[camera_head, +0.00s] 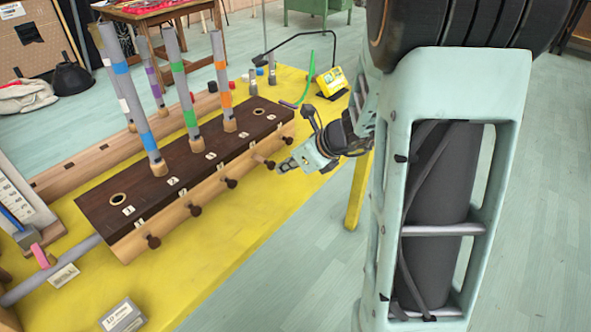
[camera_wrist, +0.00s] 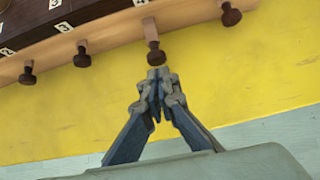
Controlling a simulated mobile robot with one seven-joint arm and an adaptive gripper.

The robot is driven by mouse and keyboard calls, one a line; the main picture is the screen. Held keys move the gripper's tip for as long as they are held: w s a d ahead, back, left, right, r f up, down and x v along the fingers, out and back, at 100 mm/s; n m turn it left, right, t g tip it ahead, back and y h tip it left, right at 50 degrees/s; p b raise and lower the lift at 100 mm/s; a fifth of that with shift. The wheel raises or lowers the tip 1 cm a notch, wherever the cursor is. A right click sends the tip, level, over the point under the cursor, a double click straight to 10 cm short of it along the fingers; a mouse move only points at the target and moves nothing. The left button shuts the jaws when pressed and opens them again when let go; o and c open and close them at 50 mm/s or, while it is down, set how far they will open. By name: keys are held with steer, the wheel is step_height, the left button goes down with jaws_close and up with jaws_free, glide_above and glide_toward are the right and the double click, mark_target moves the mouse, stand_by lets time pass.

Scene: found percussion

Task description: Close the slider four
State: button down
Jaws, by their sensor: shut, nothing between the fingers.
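Slider four is a dark wooden knob on a short stem (camera_head: 270,164) at the front face of the long wooden box (camera_head: 110,200). In the wrist view the slider four knob (camera_wrist: 155,56) stands out farther from the face than its neighbours, below a label with a 4. My gripper (camera_head: 282,168) is shut and empty, its tips pointing at this knob. In the wrist view my gripper (camera_wrist: 157,74) has its fingertips together right in front of the knob's end. I cannot tell whether they touch it.
Other slider knobs (camera_head: 231,183) line the same face on both sides. Upright grey tubes with coloured bands (camera_head: 180,80) stand in the box top. A yellow device (camera_head: 332,82) stands behind my gripper.

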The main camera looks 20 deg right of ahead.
mark_target(266, 161)
steer(key=shift+w+a, duration=0.25)
steer(key=shift+w, duration=0.1)
steer(key=w+a, duration=0.2)
steer(key=shift+w, duration=0.4)
steer(key=shift+w+a+r, duration=0.1)
steer(key=shift+w+a, duration=0.05)
